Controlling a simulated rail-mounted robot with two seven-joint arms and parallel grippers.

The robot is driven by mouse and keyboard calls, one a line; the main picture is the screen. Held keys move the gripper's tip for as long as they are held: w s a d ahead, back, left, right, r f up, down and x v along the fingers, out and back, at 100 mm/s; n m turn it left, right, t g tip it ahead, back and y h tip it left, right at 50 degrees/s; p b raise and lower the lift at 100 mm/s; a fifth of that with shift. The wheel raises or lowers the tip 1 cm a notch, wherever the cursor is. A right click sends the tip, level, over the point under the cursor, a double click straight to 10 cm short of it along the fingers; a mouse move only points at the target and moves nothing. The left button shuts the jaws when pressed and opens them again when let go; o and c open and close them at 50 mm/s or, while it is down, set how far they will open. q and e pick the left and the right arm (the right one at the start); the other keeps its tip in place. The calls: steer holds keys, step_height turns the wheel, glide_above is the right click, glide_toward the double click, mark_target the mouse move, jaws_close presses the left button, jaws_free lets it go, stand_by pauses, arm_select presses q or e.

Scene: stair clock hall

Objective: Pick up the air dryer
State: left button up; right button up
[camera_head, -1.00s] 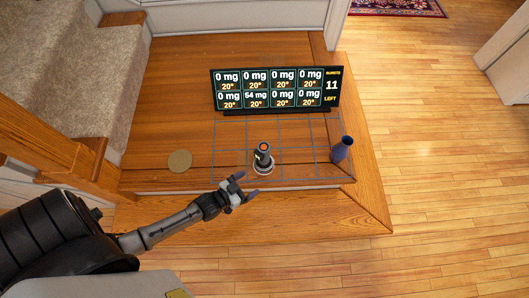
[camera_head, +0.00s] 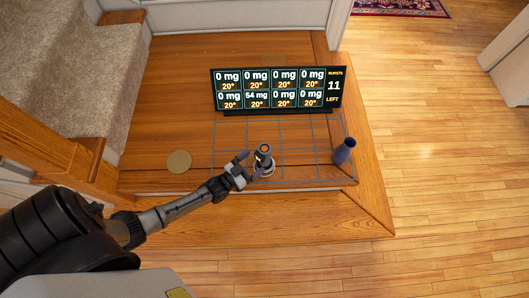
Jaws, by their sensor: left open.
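The air dryer (camera_head: 264,151), as I take it, is a small dark upright device with an orange ring at its top. It stands in a pale round base on the grid-marked part of the wooden landing. My left gripper (camera_head: 251,165) is open at the left and near side of the device, with its fingers pointing toward it. One finger is to the left of it and the other is low at its near side. I cannot tell whether they touch it. My right gripper is not in view.
A black display panel (camera_head: 278,89) with mg and degree readings stands behind the grid. A dark blue vase-shaped object (camera_head: 343,152) stands at the grid's right edge. A flat tan disc (camera_head: 179,162) lies to the left. The landing's edge drops away in front.

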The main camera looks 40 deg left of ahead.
mark_target(265, 154)
arm_select(q)
steer(key=shift+w+d+r+b, duration=0.15)
steer(key=shift+w+b, duration=0.3)
steer(key=shift+w, duration=0.55)
steer(key=shift+w+d+f+b, duration=0.1)
steer(key=shift+w+d+b, duration=0.25)
steer(key=shift+w, duration=0.6)
steer(key=shift+w+d+r+b, duration=0.1)
steer(key=shift+w+b, duration=0.45)
steer(key=shift+w, duration=0.45)
steer(key=shift+s, duration=0.1)
steer(key=shift+c, duration=0.5)
steer(key=c, duration=1.3)
jaws_close()
steer(key=shift+r, duration=0.15)
